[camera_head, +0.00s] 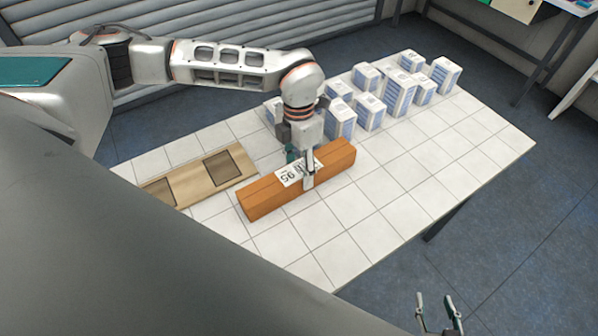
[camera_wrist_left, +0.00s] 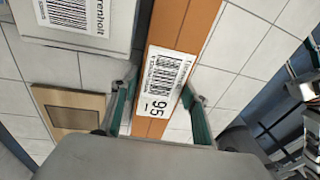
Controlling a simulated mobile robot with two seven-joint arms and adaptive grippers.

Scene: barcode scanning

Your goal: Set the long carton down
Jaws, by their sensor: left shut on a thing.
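The long orange-brown carton (camera_head: 262,197) lies level across the middle of the white tiled table (camera_head: 345,240), with a white barcode label on its top. I cannot tell whether its underside touches the tiles. My left gripper (camera_head: 300,165) points down from above and is shut across the carton's narrow width near its middle. In the left wrist view the carton (camera_wrist_left: 201,22) runs between the two fingers, and its label shows a barcode and "95". My right gripper (camera_head: 440,314) is at the bottom right of the head view, off the table, its fingers apart and empty.
A wooden board (camera_head: 213,168) with dark square recesses lies left of the carton. Several white-and-blue boxes (camera_head: 401,92) stand along the table's far side. One box (camera_wrist_left: 75,25) with a barcode shows close by in the wrist view. The right and front tiles are clear.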

